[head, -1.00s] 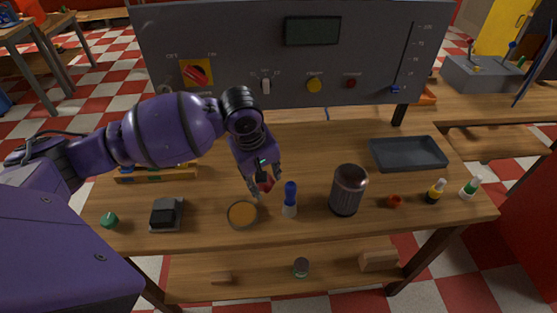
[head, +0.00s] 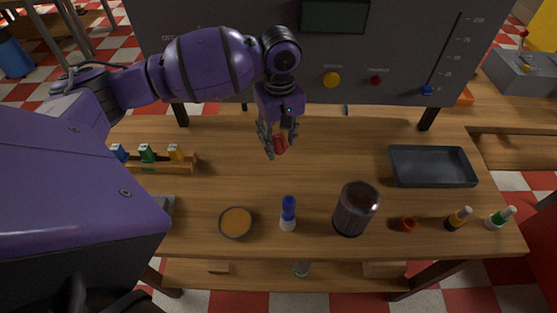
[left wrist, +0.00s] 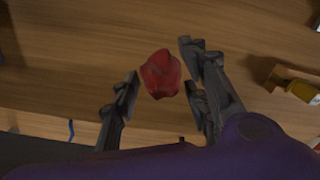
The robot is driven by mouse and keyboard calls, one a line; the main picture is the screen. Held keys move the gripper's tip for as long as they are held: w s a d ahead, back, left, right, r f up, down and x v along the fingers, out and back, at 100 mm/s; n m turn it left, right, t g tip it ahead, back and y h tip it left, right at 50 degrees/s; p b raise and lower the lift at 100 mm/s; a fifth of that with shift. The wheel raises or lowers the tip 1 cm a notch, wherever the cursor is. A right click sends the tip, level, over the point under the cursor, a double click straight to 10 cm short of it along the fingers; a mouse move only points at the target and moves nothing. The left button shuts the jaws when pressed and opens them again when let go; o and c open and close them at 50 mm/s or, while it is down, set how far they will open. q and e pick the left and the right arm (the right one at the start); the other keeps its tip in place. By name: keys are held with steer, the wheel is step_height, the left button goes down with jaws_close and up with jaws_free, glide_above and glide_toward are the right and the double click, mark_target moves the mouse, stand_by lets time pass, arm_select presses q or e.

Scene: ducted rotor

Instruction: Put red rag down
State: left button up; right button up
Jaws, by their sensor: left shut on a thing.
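The red rag (head: 280,146) is a small crumpled red bundle. My left gripper (head: 277,148) is shut on it, over the rear middle part of the wooden table (head: 330,150). In the left wrist view the rag (left wrist: 161,74) shows between the two fingers of the left gripper (left wrist: 160,85), with wood behind it. I cannot tell whether the rag touches the tabletop. My right gripper is not in view.
Near the front stand an orange-filled round dish (head: 235,222), a blue-and-white bottle (head: 288,213), a dark canister (head: 355,209), a small red item (head: 407,224) and two small bottles. A dark tray (head: 432,167) lies at right. The table around the gripper is clear.

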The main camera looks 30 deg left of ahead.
mark_target(279, 170)
arm_select(q)
step_height(279, 170, down, 8)
steer(key=shift+f, duration=0.2)
steer(key=shift+w+f, duration=0.1)
steer(key=shift+f, duration=0.55)
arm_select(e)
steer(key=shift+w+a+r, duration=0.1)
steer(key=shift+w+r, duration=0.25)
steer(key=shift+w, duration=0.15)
arm_select(q)
steer(key=o, duration=1.4)
steer(key=shift+o, duration=0.3)
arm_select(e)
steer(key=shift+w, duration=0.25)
